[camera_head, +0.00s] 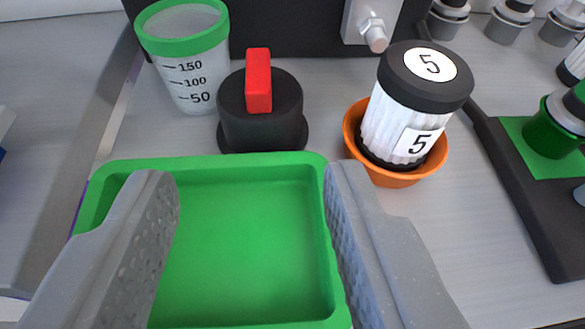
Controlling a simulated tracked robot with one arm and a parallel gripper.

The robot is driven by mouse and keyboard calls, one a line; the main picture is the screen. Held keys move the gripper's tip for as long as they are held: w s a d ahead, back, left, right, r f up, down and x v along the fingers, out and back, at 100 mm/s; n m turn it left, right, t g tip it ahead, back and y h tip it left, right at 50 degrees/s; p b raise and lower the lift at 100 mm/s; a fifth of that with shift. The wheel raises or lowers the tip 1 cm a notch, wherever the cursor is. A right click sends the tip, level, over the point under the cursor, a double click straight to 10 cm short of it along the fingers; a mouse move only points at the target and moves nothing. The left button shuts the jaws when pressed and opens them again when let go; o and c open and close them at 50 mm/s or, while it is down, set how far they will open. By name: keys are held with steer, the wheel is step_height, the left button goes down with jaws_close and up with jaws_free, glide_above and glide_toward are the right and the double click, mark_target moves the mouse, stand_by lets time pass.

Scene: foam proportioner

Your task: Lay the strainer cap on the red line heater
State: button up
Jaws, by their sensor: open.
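A black round cap-like piece with an upright red grip (258,110) stands on the grey surface, just behind the green tray. It may be the strainer cap, but no label confirms this. My gripper (248,178) is open and empty. Its two grey fingers are spread wide over the tray, in front of the black piece and apart from it. I cannot make out a red line heater in this view.
The green tray (245,250) is empty. A green-rimmed measuring cup (190,75) stands at the back left. A black-lidded ribbed canister marked 5 (398,125) leans in an orange bowl (395,178). A black rack (535,205) with green fittings is at right.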

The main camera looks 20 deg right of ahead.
mark_target(257, 73)
steer(key=shift+p+x, duration=2.1)
steer(key=shift+x, duration=4.75)
steer(key=shift+a, duration=0.1)
jaws_close()
